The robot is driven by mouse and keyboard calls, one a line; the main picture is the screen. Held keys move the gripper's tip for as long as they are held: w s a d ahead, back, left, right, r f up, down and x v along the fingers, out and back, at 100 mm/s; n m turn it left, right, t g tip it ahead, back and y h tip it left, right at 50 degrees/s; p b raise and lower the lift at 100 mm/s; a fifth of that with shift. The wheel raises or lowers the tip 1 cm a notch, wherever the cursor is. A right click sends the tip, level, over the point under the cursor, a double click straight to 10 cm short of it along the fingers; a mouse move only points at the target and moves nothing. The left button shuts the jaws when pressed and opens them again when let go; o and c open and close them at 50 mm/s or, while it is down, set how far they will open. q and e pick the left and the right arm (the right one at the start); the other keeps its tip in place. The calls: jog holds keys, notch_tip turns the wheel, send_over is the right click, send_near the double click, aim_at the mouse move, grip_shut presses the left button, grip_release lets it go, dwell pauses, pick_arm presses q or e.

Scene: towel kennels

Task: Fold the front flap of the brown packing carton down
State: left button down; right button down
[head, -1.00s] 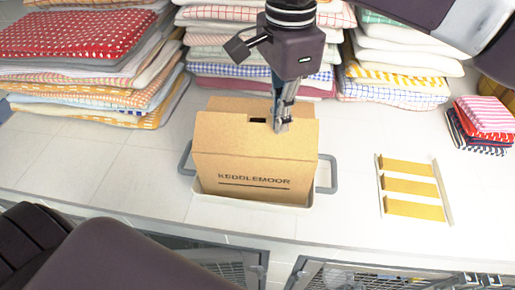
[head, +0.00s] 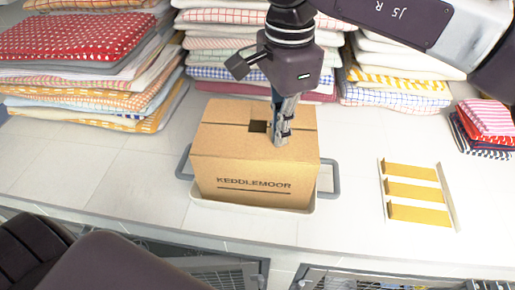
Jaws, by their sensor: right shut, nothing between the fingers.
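The brown packing carton (head: 254,182), printed KEDDLEMOOR on its front, stands upright in the middle of the counter. Its front flap (head: 225,142) now lies across the top, flat or nearly flat, with its hinge along the front top edge. A dark square opening shows at the flap's far edge, near the middle. My right gripper (head: 281,141) is shut and empty, pointing down, with its fingertips at the flap just right of the opening. It appears to touch the flap. My left gripper is not in view.
The carton sits in a shallow pale tray (head: 222,202) with grey side handles (head: 332,178). Towel stacks (head: 70,48) line the back. A rack with yellow strips (head: 416,190) lies to the right, with a small towel stack (head: 485,125) behind it. Counter left of the carton is clear.

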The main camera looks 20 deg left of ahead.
notch_tip(320, 180, up, 8)
jog(key=p, duration=0.5)
jog(key=shift+p, duration=0.35)
